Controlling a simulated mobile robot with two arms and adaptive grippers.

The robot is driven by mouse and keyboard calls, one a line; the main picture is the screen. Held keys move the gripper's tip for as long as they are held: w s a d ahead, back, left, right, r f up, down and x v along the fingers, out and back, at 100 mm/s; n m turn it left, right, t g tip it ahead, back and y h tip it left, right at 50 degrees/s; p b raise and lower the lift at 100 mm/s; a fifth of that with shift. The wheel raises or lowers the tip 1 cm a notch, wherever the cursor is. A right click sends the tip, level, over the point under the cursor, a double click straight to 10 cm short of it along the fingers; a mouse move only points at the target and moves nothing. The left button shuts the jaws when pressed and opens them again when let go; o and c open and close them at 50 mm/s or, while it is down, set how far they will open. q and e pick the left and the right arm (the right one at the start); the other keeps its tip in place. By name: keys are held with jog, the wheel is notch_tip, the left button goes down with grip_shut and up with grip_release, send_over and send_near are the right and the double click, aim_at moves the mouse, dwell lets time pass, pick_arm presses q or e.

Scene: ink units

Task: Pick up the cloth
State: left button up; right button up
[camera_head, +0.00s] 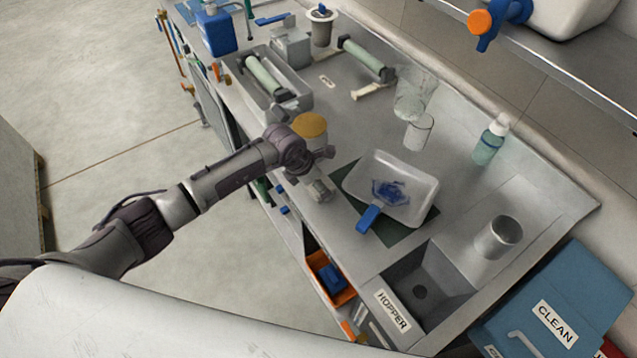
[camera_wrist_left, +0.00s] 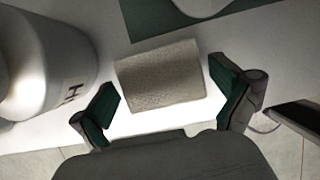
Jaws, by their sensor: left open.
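The cloth (camera_wrist_left: 160,75) is a grey-beige, folded-looking rectangle on the worktop in the left wrist view. In the head view it shows as a small pale patch (camera_head: 321,189) at the worktop's near edge, partly hidden by my gripper. My left gripper (camera_wrist_left: 163,103) is open, with one dark green finger pad on each side of the cloth's near end. The fingers look apart from the cloth, and the height gap is hard to tell. In the head view my left gripper (camera_head: 310,168) is just behind and over the cloth. My right gripper is not in view.
A jar with a yellow lid (camera_head: 310,126) stands close to the gripper; its pale side (camera_wrist_left: 40,65) fills the wrist view's left. A white tray (camera_head: 418,172) on a dark green mat (camera_head: 400,237) lies just right of the cloth. A hopper basin (camera_head: 445,268) is nearer.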

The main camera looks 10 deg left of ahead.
aim_at(323, 179)
pick_arm(q)
jog(key=c, duration=0.8)
jog(key=shift+r, duration=0.1)
jog(key=shift+r+b, duration=0.4)
jog(key=shift+r, duration=0.25)
notch_tip(323, 179, up, 3)
jog(key=shift+f+b, duration=0.2)
jog(key=shift+b, duration=0.45)
jog(key=s+d+r+b, duration=0.1)
jog(key=d+r, duration=0.1)
jog(key=d, duration=0.1)
jog(key=s+d+r+b, duration=0.1)
jog(key=s+d+r, duration=0.1)
jog(key=d, duration=0.2)
jog(key=s+d+r+b, duration=0.1)
jog(key=d+r, duration=0.2)
jog(key=shift+s+d, duration=0.3)
jog(key=shift+s, duration=0.1)
